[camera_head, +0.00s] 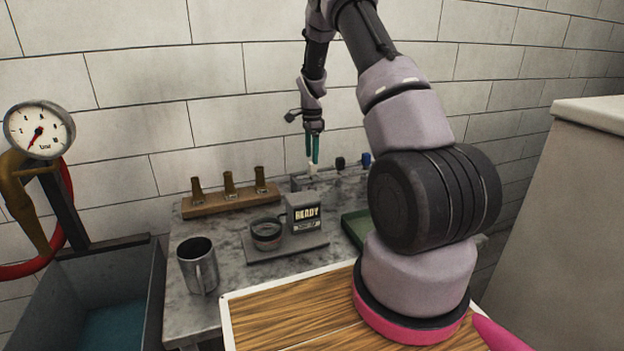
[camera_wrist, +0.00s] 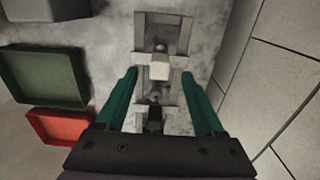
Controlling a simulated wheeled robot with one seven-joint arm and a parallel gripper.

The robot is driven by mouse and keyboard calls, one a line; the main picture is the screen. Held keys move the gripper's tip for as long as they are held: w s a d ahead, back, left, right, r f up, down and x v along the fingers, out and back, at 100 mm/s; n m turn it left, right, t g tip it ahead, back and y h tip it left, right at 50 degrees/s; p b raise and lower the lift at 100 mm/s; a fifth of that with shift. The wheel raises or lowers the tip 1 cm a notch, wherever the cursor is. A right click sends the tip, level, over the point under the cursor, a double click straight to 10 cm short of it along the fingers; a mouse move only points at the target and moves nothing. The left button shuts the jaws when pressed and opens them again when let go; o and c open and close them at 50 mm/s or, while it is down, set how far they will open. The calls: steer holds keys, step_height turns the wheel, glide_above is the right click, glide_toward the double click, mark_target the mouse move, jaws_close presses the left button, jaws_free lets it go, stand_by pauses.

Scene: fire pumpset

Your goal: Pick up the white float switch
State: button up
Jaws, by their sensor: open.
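The white float switch (camera_head: 312,169) sits in a grey rack at the back of the counter, near the wall. In the wrist view it shows as a pale block (camera_wrist: 159,68) on the rack, between and slightly beyond the green fingertips. My gripper (camera_head: 313,158) points down just above it, with its two green fingers apart. In the wrist view the fingers stand on either side of the rack line, and nothing is held. The lower part of the switch is hidden in the head view.
Black (camera_head: 340,163) and blue (camera_head: 366,159) pieces stand farther right in the rack (camera_wrist: 185,100). A wooden block with brass nozzles (camera_head: 229,184), a READY device (camera_head: 303,213) and a metal mug (camera_head: 198,266) are left. Green (camera_wrist: 45,75) and red (camera_wrist: 62,135) trays lie nearby.

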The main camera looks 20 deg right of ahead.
mark_target(312, 166)
steer(key=shift+d+f, duration=0.1)
steer(key=shift+f, duration=2.6)
jaws_close()
